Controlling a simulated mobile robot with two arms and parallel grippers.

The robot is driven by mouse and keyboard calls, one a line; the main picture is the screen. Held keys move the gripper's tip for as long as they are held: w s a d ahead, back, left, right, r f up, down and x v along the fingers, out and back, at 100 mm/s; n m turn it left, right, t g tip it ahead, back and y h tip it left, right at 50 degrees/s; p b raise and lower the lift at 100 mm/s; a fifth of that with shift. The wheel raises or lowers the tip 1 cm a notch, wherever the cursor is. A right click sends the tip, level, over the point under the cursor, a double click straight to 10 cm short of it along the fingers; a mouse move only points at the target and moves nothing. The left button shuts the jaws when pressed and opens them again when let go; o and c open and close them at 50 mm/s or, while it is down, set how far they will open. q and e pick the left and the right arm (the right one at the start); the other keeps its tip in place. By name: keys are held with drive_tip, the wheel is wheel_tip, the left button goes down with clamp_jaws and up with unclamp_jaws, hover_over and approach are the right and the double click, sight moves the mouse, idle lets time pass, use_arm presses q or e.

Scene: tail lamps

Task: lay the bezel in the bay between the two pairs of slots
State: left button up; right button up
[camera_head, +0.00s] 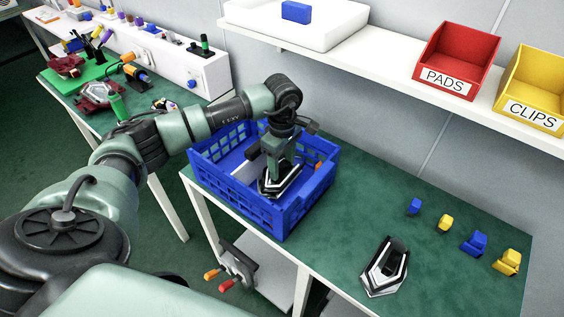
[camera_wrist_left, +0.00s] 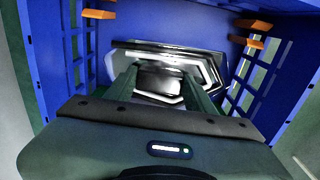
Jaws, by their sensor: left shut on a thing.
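A black and silver bezel (camera_head: 285,186) with an angular frame is inside the blue crate (camera_head: 263,217). My left gripper (camera_head: 272,180) reaches down into the crate and is shut on this bezel. In the left wrist view the bezel (camera_wrist_left: 205,66) lies across the ends of the two fingers (camera_wrist_left: 160,82), between the crate's side walls. Orange tabs show in pairs on the left wall (camera_wrist_left: 100,13) and right wall (camera_wrist_left: 250,42); I cannot tell whether they mark the slots. Whether the bezel touches the crate floor is hidden. My right gripper is not in view.
A similar black and silver piece (camera_head: 384,268) lies on the green table (camera_head: 345,207), right of the crate. Several blue and yellow blocks (camera_head: 474,243) stand at far right. Red (camera_head: 460,52) and yellow (camera_head: 532,85) bins sit on the shelf above. Slotted crate walls surround my gripper closely.

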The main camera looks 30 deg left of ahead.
sight(282, 176)
use_arm(q)
drive_tip(key=shift+f+b, duration=1.8)
drive_tip(key=shift+f, duration=0.85)
drive_tip(key=o, duration=1.4)
drive_tip(key=shift+o, duration=0.2)
drive_tip(key=shift+r, duration=0.1)
wheel_tip(282, 176, up, 8)
drive_tip(key=shift+f+b, duration=0.15)
drive_tip(key=shift+b, duration=0.35)
